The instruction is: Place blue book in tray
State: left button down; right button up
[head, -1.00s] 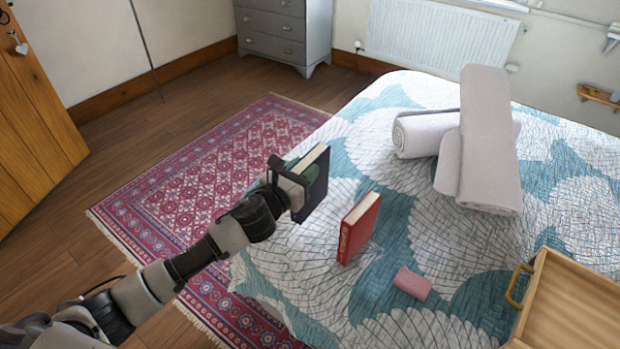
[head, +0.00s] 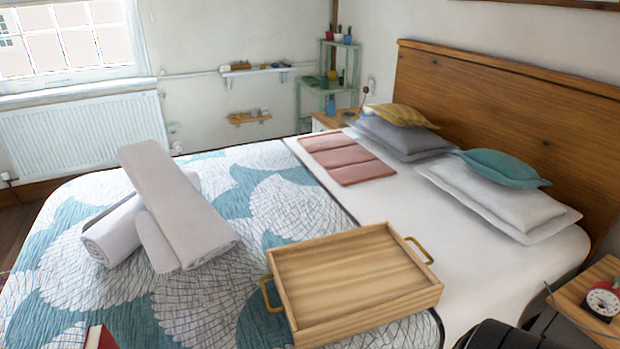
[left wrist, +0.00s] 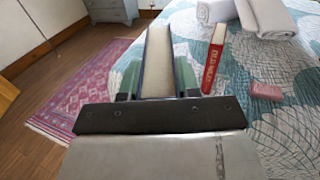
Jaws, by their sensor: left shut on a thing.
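The blue book (left wrist: 158,62) is in my left gripper (left wrist: 157,84) in the left wrist view, its pale page edges facing the camera and its dark cover showing as a thin line. The gripper's fingers press on both sides of it, above the bed's edge. The head view now shows neither this gripper nor the blue book. The wooden tray (head: 368,313) lies empty on the bed in the head view, with a brass-coloured handle at each end.
A red book (left wrist: 215,58) stands on the bed beside the blue book; its top shows in the head view (head: 99,338). A small pink block (left wrist: 266,91) lies nearby. Rolled towels (head: 180,208) lie left of the tray. Pillows (head: 490,195) are behind it.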

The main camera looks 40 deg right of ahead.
aim_at(340, 276)
jog(key=k+l+z, duration=0.1)
jog(key=l, duration=0.25)
jog(key=k+l+z, duration=0.1)
jog(key=l, duration=0.3)
jog(key=k+l+z, duration=0.1)
jog(key=k+l, duration=0.15)
jog(key=l, duration=0.15)
jog(key=k+l, duration=0.1)
jog(key=l, duration=0.3)
jog(key=k+l+z, duration=0.15)
jog(key=l, duration=0.25)
jog(key=i+l+z, duration=0.15)
jog(key=i+l, duration=0.25)
jog(key=l, duration=0.2)
